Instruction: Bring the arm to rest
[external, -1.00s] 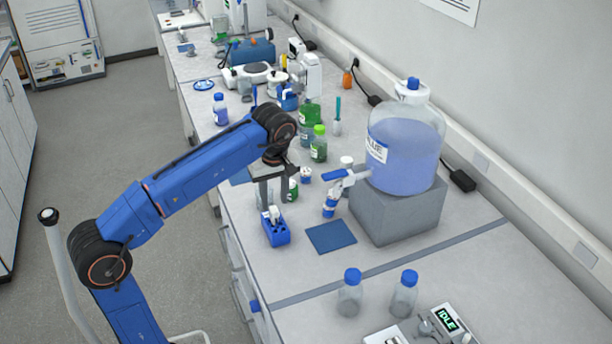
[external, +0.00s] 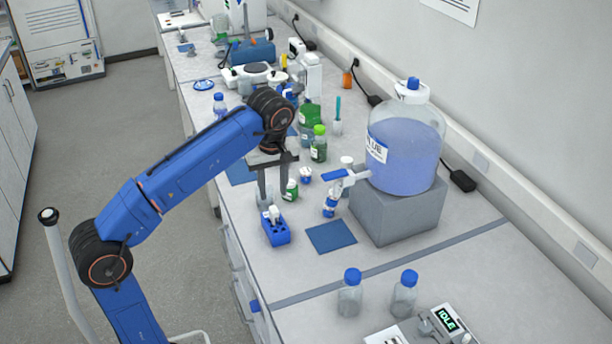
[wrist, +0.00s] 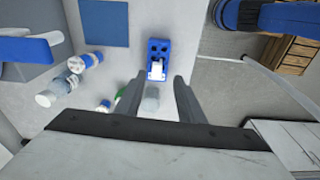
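My gripper (external: 273,193) points down above the bench, just behind the small blue rack (external: 276,235) in the external view. Its two fingers stand apart with nothing held between them; the wrist view shows the same open gap (wrist: 157,88). The blue rack, holding a white piece, also shows beyond the fingertips in the wrist view (wrist: 158,48). The fingers are clear of the rack. My arm is bent and reaches over the bench edge.
A large carboy (external: 405,150) of blue liquid stands on a grey block (external: 400,215) to the right. A green-capped bottle (external: 319,145) stands close to my wrist. A blue mat (external: 331,237) lies flat. Two blue-capped bottles (external: 350,295) (external: 404,295) stand in front. The aisle floor at left is open.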

